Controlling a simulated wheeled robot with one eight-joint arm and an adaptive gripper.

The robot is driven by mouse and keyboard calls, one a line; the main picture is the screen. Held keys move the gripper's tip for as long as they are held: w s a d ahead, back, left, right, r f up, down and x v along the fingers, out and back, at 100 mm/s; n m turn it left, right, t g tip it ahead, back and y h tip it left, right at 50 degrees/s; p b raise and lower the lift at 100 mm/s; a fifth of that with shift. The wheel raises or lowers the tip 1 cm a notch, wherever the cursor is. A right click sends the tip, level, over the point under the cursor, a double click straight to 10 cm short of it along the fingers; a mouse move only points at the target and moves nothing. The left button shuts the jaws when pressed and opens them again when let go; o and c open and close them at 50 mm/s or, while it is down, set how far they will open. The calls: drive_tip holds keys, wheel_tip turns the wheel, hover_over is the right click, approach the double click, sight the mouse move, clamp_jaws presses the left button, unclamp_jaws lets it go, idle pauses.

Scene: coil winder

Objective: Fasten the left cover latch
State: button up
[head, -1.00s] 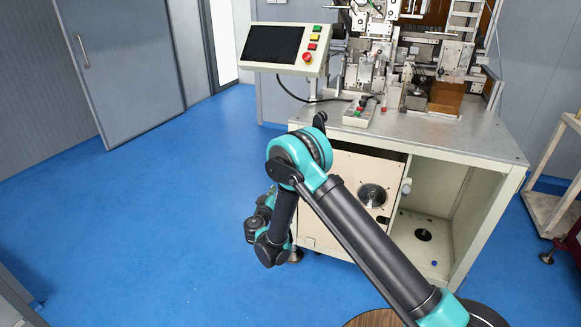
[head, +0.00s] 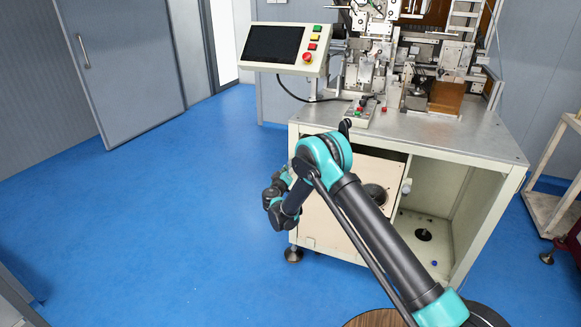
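The cream cover panel (head: 322,226) stands upright on the front of the winder's cabinet. My arm crosses in front of it and hides much of its upper left part. A small pale fitting (head: 406,187) shows at the panel's right edge; I cannot tell if it is a latch. The left cover latch cannot be made out. My wrist is at the panel's left edge, below the tabletop.
The cabinet's metal tabletop (head: 470,136) juts above the panel. A control screen (head: 273,44) and a button box (head: 359,114) are at its left. The compartment right of the panel is open. Blue floor (head: 160,220) is clear on the left.

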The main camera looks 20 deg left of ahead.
drive_tip(key=shift+w, duration=0.45)
clamp_jaws()
drive_tip(key=shift+n, duration=0.4)
drive_tip(key=shift+r+n+g+h, duration=0.1)
drive_tip(key=shift+n+g+h, duration=0.25)
drive_tip(key=shift+n, duration=2.95)
